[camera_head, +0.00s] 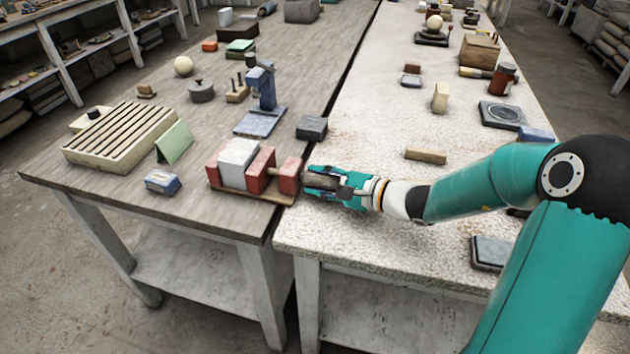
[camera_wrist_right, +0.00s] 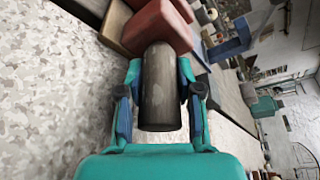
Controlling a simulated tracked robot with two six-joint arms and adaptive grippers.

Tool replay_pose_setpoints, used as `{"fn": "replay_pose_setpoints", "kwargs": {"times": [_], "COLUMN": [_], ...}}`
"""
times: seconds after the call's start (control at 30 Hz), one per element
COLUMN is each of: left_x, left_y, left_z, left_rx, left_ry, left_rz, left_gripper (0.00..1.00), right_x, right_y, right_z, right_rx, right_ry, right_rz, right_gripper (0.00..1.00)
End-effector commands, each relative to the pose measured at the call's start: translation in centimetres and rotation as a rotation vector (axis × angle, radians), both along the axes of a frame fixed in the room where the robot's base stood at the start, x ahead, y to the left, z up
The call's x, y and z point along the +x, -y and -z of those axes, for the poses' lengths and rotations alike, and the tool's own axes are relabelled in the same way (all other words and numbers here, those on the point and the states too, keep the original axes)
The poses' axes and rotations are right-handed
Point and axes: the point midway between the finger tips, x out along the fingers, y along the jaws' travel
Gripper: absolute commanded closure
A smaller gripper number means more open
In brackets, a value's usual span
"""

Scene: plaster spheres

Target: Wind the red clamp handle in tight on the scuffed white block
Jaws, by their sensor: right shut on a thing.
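The red clamp (camera_head: 260,173) sits on a wooden base at the near right edge of the left table. The white block (camera_head: 238,158) stands between its left end and its middle red jaw. I cannot tell whether a gap remains there. A separate red end block (camera_head: 288,178) stands to the right. The clamp handle, a dark worn cylinder (camera_wrist_right: 160,88), sticks out from a red block in the wrist view. My right gripper (camera_head: 320,183) reaches in from the right and is shut on this handle, one finger on each side. My left gripper is not in view.
A blue press (camera_head: 262,95) stands behind the clamp, with a dark grey block (camera_head: 312,128) to its right. A small blue-and-white box (camera_head: 162,182), a green plate (camera_head: 174,142) and a slatted tray (camera_head: 120,137) lie to the left. A tan bar (camera_head: 426,155) lies behind my right forearm.

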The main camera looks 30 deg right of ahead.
Motion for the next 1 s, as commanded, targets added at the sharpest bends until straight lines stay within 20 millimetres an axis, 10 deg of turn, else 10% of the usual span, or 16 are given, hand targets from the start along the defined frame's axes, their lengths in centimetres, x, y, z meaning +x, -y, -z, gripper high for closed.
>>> {"fn": "replay_pose_setpoints", "kwargs": {"times": [0.47, 1.0], "left_x": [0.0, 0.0], "left_y": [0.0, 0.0], "left_z": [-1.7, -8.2], "left_rx": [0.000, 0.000], "left_ry": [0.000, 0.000], "left_rz": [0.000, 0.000], "left_gripper": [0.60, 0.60], "right_x": [-0.3, -0.4], "right_y": [0.1, 0.0], "right_z": [0.5, 0.2], "right_rx": [0.093, 0.464], "right_ry": [-0.103, -0.419], "right_rz": [0.004, 0.006], "right_gripper": [1.00, 1.00]}}
